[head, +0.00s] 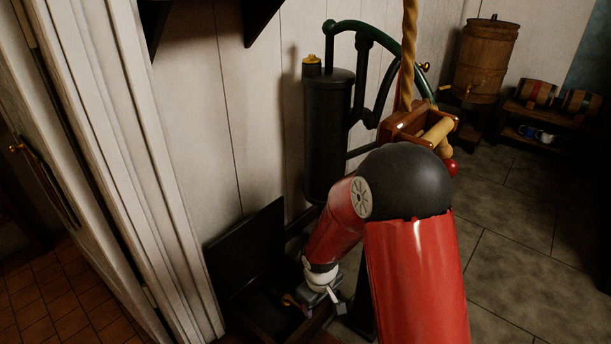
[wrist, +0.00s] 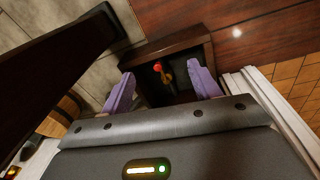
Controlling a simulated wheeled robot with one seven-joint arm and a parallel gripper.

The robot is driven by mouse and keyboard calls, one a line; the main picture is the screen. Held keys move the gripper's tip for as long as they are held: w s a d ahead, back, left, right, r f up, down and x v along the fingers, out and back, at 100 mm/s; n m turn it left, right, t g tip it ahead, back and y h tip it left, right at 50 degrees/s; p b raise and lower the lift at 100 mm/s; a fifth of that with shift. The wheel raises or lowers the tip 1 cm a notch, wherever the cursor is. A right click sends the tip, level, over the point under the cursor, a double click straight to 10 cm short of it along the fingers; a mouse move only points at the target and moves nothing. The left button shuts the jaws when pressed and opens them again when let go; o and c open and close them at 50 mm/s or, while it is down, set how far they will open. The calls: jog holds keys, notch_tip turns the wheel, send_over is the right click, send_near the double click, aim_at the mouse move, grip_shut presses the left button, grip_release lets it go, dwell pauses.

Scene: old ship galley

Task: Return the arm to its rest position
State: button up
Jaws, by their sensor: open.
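My red arm (head: 415,270) with a black elbow reaches forward and down in the head view. My gripper (head: 298,305) hangs low over a dark open box (head: 245,255) with a raised lid, by the white wall. In the wrist view my gripper (wrist: 162,88) is open, its two purple fingers apart. Between them, beyond the fingertips, a small brass item with a red end (wrist: 158,68) shows inside a dark wooden compartment (wrist: 165,45). Nothing appears held. The fingertips are small and partly hidden in the head view.
A black pump-like cylinder (head: 328,135) with a green curved handle stands at the wall. A wooden block with a rope (head: 409,50) hangs near my elbow. A white door frame (head: 125,150) is at left. Barrels (head: 484,58) stand at back right; the stone floor (head: 520,240) at right is clear.

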jog(key=s+d+r+m+t+p, duration=0.15)
jog(key=d+r, duration=0.25)
jog(key=r, duration=0.9)
jog(key=s+d+r+m+t+p, duration=0.1)
jog(key=s+d+r+m, duration=0.2)
jog(key=s+r, duration=0.5)
jog(key=s+d+r+m+t+p, duration=0.2)
jog(key=s+d+r+m, duration=0.1)
jog(key=s+r, duration=0.6)
notch_tip(320, 180, up, 4)
jog(key=shift+s+d+r, duration=0.1)
jog(key=shift+s+d, duration=0.15)
jog(key=shift+d, duration=0.65)
